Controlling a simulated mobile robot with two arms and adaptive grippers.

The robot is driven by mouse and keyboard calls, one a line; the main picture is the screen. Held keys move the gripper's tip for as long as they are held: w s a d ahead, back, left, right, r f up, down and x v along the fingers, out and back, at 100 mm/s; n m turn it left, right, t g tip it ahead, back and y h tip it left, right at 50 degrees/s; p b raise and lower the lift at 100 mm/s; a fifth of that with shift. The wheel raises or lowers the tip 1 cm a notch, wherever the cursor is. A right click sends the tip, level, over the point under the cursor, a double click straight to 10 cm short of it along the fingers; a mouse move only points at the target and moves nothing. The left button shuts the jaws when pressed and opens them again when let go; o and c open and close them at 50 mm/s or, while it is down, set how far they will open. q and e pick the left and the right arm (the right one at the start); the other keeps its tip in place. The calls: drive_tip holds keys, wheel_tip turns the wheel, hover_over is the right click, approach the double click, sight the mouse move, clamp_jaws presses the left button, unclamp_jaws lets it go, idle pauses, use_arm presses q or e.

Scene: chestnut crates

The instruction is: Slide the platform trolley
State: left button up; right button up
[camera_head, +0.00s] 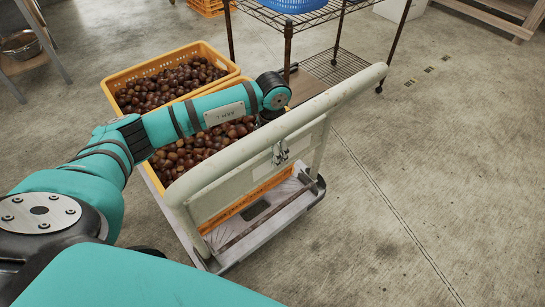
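The platform trolley has a pale grey-green push handle (258,141) with a rounded frame, and a flat grey deck (262,232). It carries orange crates full of chestnuts. One crate (127,73) stands at the far end; a nearer one (252,196) is partly hidden behind the handle frame and my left arm. My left arm reaches over the crates from the left. My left gripper (268,115) is at the far side of the handle's top bar, beside it. Its fingers are mostly hidden, so I cannot tell whether it touches or grips the bar. My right gripper is out of view.
A wire shelf rack (288,38) on casters holds a blue basket (293,4) just beyond the trolley. A metal stand with a bowl (22,44) is at the upper left. The concrete floor (440,150) to the right is clear.

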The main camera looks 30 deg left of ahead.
use_arm(q)
drive_tip(key=shift+f, duration=0.6)
clamp_jaws()
